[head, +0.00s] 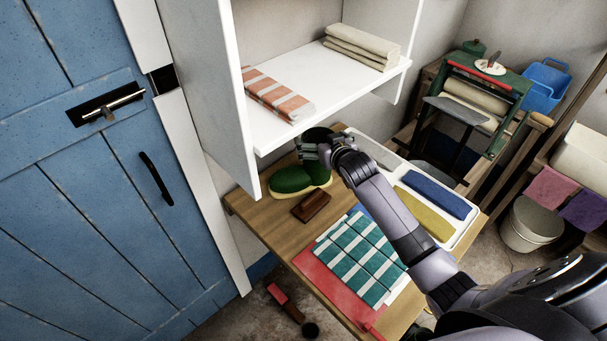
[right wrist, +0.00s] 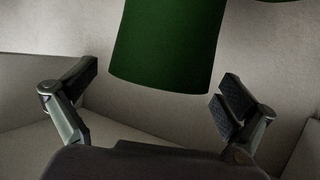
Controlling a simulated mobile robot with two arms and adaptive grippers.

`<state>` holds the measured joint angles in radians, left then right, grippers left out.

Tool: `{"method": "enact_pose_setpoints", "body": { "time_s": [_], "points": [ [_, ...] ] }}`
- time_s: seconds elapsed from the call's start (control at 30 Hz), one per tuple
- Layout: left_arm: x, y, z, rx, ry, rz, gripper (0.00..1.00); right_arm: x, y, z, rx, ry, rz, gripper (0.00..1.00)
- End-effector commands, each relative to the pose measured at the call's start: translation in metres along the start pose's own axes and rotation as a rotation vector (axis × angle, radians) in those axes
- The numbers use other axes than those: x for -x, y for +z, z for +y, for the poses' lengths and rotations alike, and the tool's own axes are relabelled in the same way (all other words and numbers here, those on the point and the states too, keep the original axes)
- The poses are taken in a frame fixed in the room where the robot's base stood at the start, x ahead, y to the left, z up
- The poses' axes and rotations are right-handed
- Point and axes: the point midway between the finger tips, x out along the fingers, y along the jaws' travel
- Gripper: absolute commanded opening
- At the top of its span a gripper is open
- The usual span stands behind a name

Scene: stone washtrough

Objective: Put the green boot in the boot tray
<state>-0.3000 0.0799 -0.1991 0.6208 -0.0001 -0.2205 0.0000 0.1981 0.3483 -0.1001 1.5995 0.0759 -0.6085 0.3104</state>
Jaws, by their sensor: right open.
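The green boot (head: 295,181) stands on the wooden table below the white shelf, with a pale sole and its toe towards the left. Its dark green shaft (right wrist: 165,45) rises beside my right gripper (head: 313,150). In the right wrist view the right gripper (right wrist: 158,88) is open, with a finger to each side of the shaft and gaps between. A white tray (head: 463,228) on the table's right side holds blue, yellow and grey pieces; I cannot tell whether it is the boot tray. My left gripper is not in view.
A brown block (head: 311,206) lies before the boot. A teal-checked cloth (head: 358,258) lies over a red sheet (head: 335,293). The white shelf (head: 330,82) overhangs the boot, holding a striped cloth (head: 277,94) and a beige folded cloth (head: 362,45). A blue door (head: 90,200) stands left.

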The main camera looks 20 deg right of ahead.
Motion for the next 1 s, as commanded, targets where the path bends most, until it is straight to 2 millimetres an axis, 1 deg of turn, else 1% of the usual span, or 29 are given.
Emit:
{"method": "enact_pose_setpoints", "body": {
  "time_s": [0.03, 0.13, 0.43, 0.63, 1.0],
  "points": [
    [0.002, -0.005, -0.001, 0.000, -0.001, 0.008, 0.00, -0.006, -0.001, 0.000, 0.000, 0.000, -0.001, 1.00],
    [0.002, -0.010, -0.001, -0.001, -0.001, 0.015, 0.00, -0.013, 0.000, 0.000, 0.001, -0.001, 0.000, 1.00],
    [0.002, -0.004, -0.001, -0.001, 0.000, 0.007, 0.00, -0.015, 0.001, 0.000, 0.001, -0.001, 0.000, 0.99],
    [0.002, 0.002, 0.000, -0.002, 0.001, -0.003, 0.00, -0.015, 0.001, 0.000, 0.001, -0.001, 0.000, 0.86],
    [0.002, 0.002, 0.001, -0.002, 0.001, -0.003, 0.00, -0.015, 0.001, 0.000, 0.001, -0.001, 0.000, 0.61]
  ]
}}
